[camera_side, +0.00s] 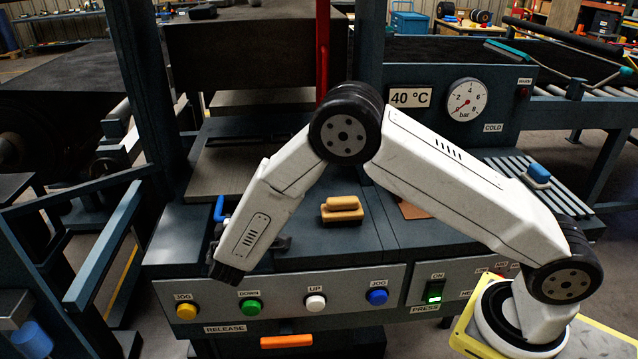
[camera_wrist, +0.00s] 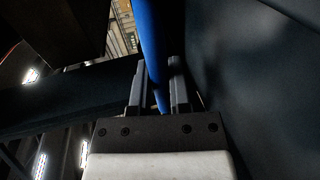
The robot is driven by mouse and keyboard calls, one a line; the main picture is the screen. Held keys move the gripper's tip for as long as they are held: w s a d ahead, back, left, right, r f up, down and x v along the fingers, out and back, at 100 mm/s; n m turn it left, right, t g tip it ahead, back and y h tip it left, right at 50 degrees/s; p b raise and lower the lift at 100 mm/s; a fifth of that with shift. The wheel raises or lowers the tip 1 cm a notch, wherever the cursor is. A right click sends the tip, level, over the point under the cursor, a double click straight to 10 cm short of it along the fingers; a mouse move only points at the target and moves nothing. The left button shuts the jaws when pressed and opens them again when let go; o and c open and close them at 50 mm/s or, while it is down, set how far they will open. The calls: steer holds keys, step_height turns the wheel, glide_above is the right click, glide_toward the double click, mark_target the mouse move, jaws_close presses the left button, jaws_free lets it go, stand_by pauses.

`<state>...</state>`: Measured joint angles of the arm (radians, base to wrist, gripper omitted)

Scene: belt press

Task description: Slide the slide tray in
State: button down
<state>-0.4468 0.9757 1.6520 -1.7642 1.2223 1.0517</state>
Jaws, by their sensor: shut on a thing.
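The slide tray (camera_side: 225,178) looks like the flat grey plate at the left of the press bed in the side view, partly covered by my arm. A blue handle (camera_side: 219,208) stands at its front edge. In the wrist view the blue bar of the handle (camera_wrist: 150,45) runs between the two fingers of my gripper (camera_wrist: 159,80). My gripper is shut on this handle. How far the tray sits inside the press is hard to tell.
The dark press block (camera_side: 240,60) hangs above and behind the tray. The button panel (camera_side: 335,288) runs along the front below. A red post (camera_side: 322,50) rises behind my elbow.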

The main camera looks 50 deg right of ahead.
mark_target(247, 166)
steer(key=r+x, duration=0.1)
steer(key=x, duration=0.6)
steer(key=r+x, duration=0.2)
steer(key=x, duration=0.5)
steer(key=r+x, duration=0.1)
steer(key=x, duration=0.6)
steer(key=shift+w+d+r, duration=0.25)
steer(key=shift+w+d, duration=0.2)
steer(key=shift+d, duration=0.05)
steer(key=c, duration=0.6)
jaws_free()
steer(key=shift+a, duration=0.1)
steer(key=shift+s+a, duration=0.1)
steer(key=shift+s, duration=0.05)
steer(key=shift+v, duration=3.8)
